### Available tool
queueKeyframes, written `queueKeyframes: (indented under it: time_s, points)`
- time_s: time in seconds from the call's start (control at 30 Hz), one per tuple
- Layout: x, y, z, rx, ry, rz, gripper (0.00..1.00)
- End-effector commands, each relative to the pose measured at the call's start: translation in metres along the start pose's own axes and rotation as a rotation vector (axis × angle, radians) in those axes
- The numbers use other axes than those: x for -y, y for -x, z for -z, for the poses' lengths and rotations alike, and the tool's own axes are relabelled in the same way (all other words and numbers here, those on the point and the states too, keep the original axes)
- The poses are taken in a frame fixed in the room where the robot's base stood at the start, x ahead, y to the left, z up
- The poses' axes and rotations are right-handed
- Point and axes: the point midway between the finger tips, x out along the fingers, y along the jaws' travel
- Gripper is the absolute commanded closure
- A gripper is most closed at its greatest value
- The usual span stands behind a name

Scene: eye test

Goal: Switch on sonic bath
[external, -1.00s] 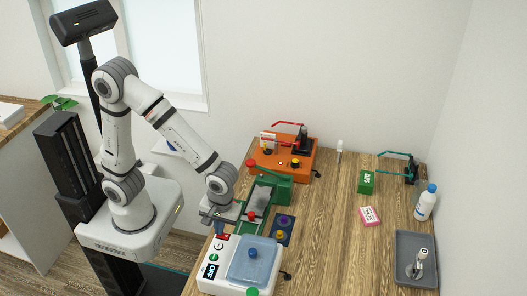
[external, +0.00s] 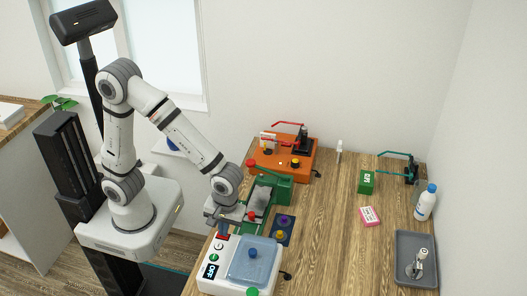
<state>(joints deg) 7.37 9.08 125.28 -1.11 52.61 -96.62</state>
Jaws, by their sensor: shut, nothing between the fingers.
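The sonic bath (external: 233,288) is a white box at the front left of the wooden bench, with a blue translucent lid (external: 249,267) and a dark blue knob on the lid. Its small dark display (external: 211,271) appears to read OFF. A red switch (external: 222,237) shows at its back left corner, partly hidden by my gripper. My gripper (external: 222,230) is shut and empty, pointing down just above the red switch. I cannot tell whether it touches the switch.
A green device (external: 277,186) stands close behind my gripper, with an orange unit (external: 283,162) beyond it. A blue pad with knobs (external: 284,238) lies right of it. A grey tray (external: 418,239), bottle (external: 427,204) and green box (external: 367,182) stand right.

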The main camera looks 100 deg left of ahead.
Motion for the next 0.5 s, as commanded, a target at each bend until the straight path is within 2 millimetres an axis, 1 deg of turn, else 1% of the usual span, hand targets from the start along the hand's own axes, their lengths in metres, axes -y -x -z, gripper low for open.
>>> queueKeyframes:
  time_s: [0.17,0.27,0.37,0.5]
  points:
    - [0.000,0.001,0.000,0.000,0.000,0.000,1.00]
    - [0.000,0.007,0.000,0.000,0.000,-0.001,1.00]
    - [0.001,0.020,0.000,0.000,0.000,-0.002,1.00]
    - [0.001,0.045,0.000,0.000,0.000,-0.003,1.00]
